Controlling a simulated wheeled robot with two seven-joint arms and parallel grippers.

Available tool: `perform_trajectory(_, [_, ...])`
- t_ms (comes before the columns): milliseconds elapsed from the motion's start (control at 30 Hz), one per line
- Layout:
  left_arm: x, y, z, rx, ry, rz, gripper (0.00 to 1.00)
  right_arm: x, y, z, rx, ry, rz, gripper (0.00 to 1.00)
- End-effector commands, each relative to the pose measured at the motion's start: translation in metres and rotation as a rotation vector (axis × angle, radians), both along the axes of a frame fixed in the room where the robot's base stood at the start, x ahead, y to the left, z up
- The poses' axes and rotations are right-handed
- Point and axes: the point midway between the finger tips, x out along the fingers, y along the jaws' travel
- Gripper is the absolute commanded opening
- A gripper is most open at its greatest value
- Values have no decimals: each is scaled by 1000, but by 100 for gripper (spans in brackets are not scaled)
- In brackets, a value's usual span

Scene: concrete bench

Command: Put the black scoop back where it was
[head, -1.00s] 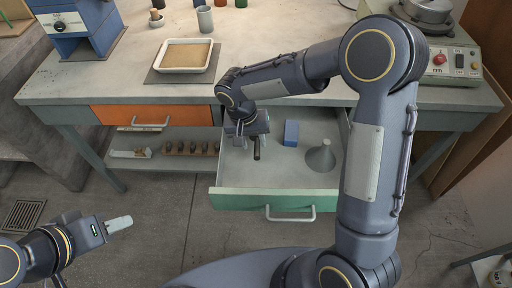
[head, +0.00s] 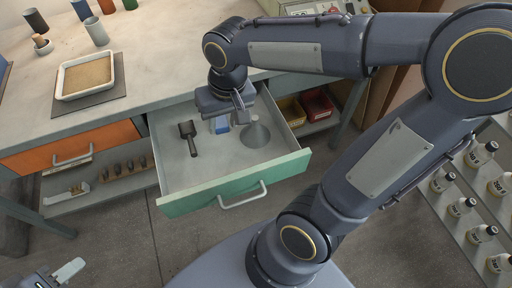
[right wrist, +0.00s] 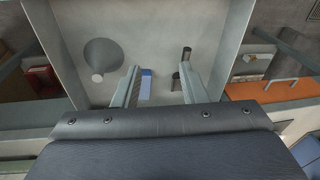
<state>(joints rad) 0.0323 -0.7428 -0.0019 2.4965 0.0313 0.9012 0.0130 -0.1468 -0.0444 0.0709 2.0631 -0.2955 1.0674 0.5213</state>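The black scoop (head: 188,136) lies on the floor of the open green-fronted drawer (head: 240,186), toward its left side, clear of my grippers. In the right wrist view the scoop (right wrist: 187,53) is partly hidden by a finger. My right gripper (head: 240,112) is above the drawer, right of the scoop, near a blue block (head: 219,125) and a grey funnel (head: 255,134). The right wrist view shows its fingers (right wrist: 160,88) apart and nothing held, with the blue block seen between them. My left gripper (head: 68,271) is at the bottom left, away from the drawer.
The bench top holds a white tray (head: 87,77) on a dark mat and a grey cup (head: 96,32). An orange drawer (head: 75,146) is shut at left. Yellow (head: 290,110) and red bins sit under the bench. Bottles (head: 462,206) stand at right.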

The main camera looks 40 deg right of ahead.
Motion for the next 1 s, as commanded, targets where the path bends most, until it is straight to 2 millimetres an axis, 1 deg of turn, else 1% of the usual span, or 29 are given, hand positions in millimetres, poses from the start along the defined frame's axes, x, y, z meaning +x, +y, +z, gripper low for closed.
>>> perform_trajectory(33, [0,0,0,0,0,0,36,-22,-10,6,43,-51,-7,38])
perform_trajectory(100, [0,0,0,0,0,0,36,-47,-16,9,95,-115,1,38])
perform_trajectory(200, [0,0,0,0,0,0,36,-76,-18,9,152,-212,12,38])
perform_trajectory(333, [0,0,0,0,0,0,36,-100,-16,5,193,-314,20,38])
perform_trajectory(400, [0,0,0,0,0,0,36,-107,-14,4,203,-350,26,38])
perform_trajectory(500, [0,0,0,0,0,0,36,-111,-12,2,211,-377,30,38])
perform_trajectory(800, [0,0,1,0,0,0,36,-112,-12,3,211,-380,33,38])
perform_trajectory(867, [0,0,6,0,0,0,36,-112,-12,8,211,-380,33,38])
perform_trajectory(967, [0,0,24,0,0,0,36,-111,-12,26,211,-380,33,38])
perform_trajectory(1000, [0,0,35,0,0,0,36,-111,-12,37,211,-380,33,38])
